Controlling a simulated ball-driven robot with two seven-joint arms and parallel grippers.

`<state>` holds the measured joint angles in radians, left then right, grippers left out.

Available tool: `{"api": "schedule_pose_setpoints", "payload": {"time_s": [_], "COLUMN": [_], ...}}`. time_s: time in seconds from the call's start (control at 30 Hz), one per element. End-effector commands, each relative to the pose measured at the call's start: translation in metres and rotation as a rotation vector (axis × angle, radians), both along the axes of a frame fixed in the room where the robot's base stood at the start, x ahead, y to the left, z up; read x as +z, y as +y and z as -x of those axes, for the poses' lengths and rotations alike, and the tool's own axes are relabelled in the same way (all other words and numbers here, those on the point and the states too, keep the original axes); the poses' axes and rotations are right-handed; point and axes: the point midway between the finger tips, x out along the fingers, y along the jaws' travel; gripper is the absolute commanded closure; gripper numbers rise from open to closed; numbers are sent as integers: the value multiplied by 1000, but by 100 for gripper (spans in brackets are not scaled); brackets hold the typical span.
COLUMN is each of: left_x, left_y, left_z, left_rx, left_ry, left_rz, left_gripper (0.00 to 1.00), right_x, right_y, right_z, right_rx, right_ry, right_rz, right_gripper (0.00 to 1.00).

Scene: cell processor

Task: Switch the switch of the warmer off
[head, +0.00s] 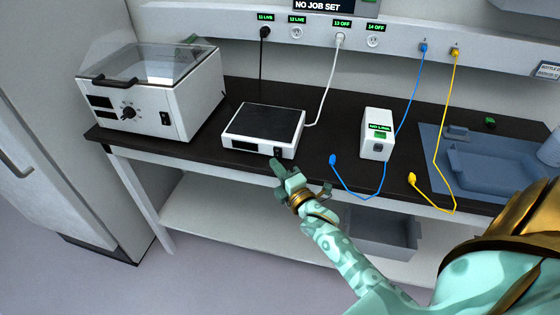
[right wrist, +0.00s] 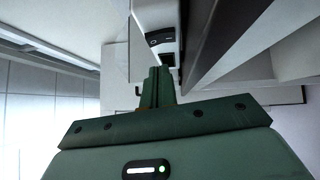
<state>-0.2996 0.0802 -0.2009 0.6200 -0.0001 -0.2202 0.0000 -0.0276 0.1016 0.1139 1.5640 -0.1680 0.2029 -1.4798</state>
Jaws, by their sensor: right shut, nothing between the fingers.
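The warmer appears to be the low white box with a dark top plate (head: 262,124) on the black bench. Its small dark switch (head: 277,151) is at the right end of its front face; whether it is on or off is too small to tell. My right gripper (head: 277,166) is shut and empty, just in front of and below the switch. In the right wrist view the shut fingers (right wrist: 159,72) point at a white housing (right wrist: 147,20) with dark switch-like parts (right wrist: 160,39); contact cannot be told. My left gripper is not in view.
A lidded white machine with a dial (head: 150,95) stands left of the warmer.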

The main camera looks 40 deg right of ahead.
Motion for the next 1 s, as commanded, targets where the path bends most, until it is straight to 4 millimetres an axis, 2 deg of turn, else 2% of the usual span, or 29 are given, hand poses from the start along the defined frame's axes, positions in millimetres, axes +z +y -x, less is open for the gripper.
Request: {"api": "schedule_pose_setpoints", "payload": {"time_s": [0.1, 0.23, 0.63, 0.77, 1.0], "left_x": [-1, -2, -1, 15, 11], "left_y": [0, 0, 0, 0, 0], "left_z": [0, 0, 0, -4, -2], "left_rx": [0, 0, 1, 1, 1], "left_ry": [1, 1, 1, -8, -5], "left_rz": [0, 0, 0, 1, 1], "left_gripper": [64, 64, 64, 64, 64], "right_x": [2, 3, 4, 16, 11], "right_y": [-12, -19, -22, -28, -30], "right_z": [-10, -15, -18, -23, -24], "right_rx": [1, 1, 0, -1, -3], "right_ry": [0, 1, 0, 16, 16], "right_rz": [2, 1, 0, -18, -24], "right_gripper": [100, 100, 100, 100, 100]}}
